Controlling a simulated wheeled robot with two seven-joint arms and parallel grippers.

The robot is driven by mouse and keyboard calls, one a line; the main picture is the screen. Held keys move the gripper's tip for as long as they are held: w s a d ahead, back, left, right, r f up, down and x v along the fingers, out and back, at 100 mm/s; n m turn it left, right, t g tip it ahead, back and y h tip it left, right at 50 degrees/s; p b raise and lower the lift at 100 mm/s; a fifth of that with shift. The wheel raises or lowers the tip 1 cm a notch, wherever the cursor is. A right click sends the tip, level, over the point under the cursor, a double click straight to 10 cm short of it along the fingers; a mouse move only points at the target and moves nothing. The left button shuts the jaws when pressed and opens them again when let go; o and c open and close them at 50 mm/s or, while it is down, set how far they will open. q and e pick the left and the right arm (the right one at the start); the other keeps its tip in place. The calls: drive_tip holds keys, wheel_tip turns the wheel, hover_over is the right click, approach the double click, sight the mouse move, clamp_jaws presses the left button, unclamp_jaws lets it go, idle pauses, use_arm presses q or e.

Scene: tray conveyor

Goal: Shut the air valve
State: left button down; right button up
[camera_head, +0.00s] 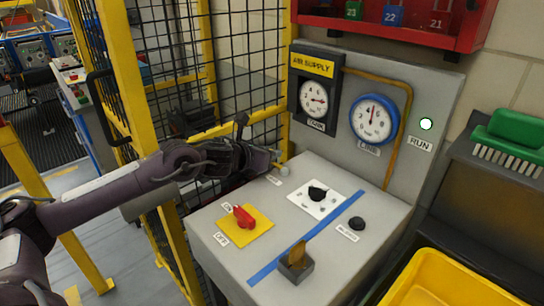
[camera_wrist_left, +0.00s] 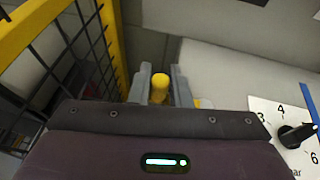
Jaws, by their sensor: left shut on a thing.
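My left gripper (camera_head: 280,163) reaches over the back left corner of the grey console, beside the mesh fence. In the left wrist view its two grey fingers (camera_wrist_left: 160,88) are shut on a yellow rounded handle (camera_wrist_left: 159,91), which appears to be the air valve's. The rest of the valve is hidden by the gripper, and I cannot tell its setting. The AIR SUPPLY panel (camera_head: 312,64) stands behind, with a tank gauge (camera_head: 313,98) and a blue-rimmed line gauge (camera_head: 374,119), its needle pointing nearly straight up. My right gripper is not in view.
The console top (camera_head: 215,255) carries a red switch (camera_head: 243,216) on a yellow plate, a black dial (camera_head: 318,193), a black button (camera_head: 357,223) and a brown-tabbed block (camera_head: 297,262). A light glows above RUN. The yellow fence post (camera_head: 130,80) stands close to my left arm.

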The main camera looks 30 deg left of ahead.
use_arm(q)
drive_tip(key=c, duration=1.4)
unclamp_jaws()
drive_tip(key=shift+o, duration=0.2)
drive_tip(key=b+v, duration=0.1)
drive_tip(key=v, duration=0.7)
drive_tip(key=shift+b, duration=0.4)
